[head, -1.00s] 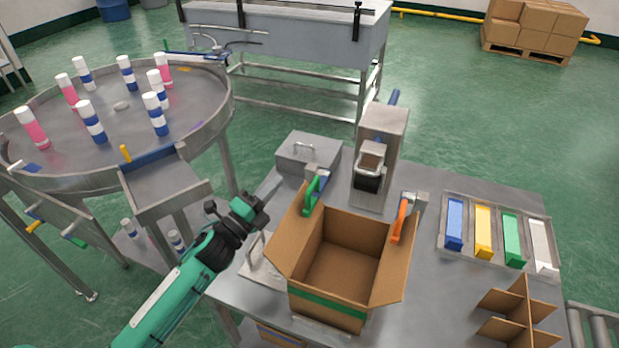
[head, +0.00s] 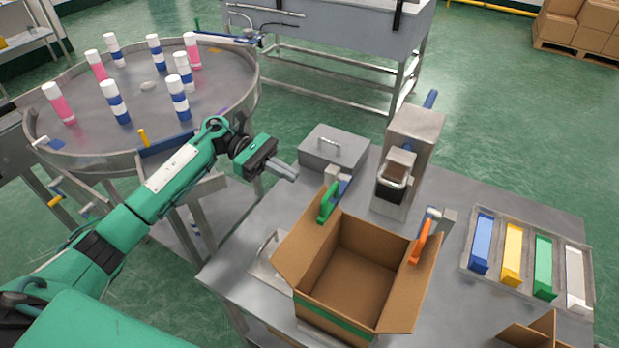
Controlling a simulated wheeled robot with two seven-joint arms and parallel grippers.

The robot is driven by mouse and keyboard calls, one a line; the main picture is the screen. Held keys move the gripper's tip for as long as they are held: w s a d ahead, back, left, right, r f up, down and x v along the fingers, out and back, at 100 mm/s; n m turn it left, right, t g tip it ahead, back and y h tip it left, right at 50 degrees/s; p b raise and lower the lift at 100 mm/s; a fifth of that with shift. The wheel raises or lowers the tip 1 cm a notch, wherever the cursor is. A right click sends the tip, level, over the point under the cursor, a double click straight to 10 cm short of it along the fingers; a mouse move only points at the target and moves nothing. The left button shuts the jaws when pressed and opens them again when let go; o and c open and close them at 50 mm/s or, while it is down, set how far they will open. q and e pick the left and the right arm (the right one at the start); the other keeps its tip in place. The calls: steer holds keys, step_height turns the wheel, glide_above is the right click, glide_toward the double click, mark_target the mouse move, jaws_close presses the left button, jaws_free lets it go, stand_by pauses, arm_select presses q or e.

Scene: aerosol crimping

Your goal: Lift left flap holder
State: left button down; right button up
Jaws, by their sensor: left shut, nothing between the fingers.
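The open cardboard box (head: 345,285) stands on the metal table with its flaps spread out. The left flap holder, with a green handle (head: 328,203), sits at the back left corner of the box, by the left flap (head: 303,240). The right holder, with an orange handle (head: 420,243), sits at the right flap. My left gripper (head: 288,174) is shut and empty, in the air left of the green handle and apart from it. My right gripper is not in view.
A lidded metal box (head: 333,150) and an upright metal device (head: 408,155) stand behind the cardboard box. A tray (head: 468,268) of coloured blocks is at right. A round table (head: 75,120) with several cans is at left. A cardboard divider (head: 530,333) lies front right.

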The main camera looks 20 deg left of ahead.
mark_target(322, 191)
arm_select(q)
steer(key=p+x, duration=0.4)
steer(key=x, duration=0.4)
steer(key=shift+d+r, duration=0.15)
steer(key=shift+d, duration=0.05)
steer(key=shift+s+d, duration=0.15)
steer(key=shift+d, duration=0.35)
steer(key=shift+f, duration=0.25)
steer(key=shift+r, duration=0.15)
steer(key=shift+r+n, duration=0.1)
steer(key=shift+n, duration=0.2)
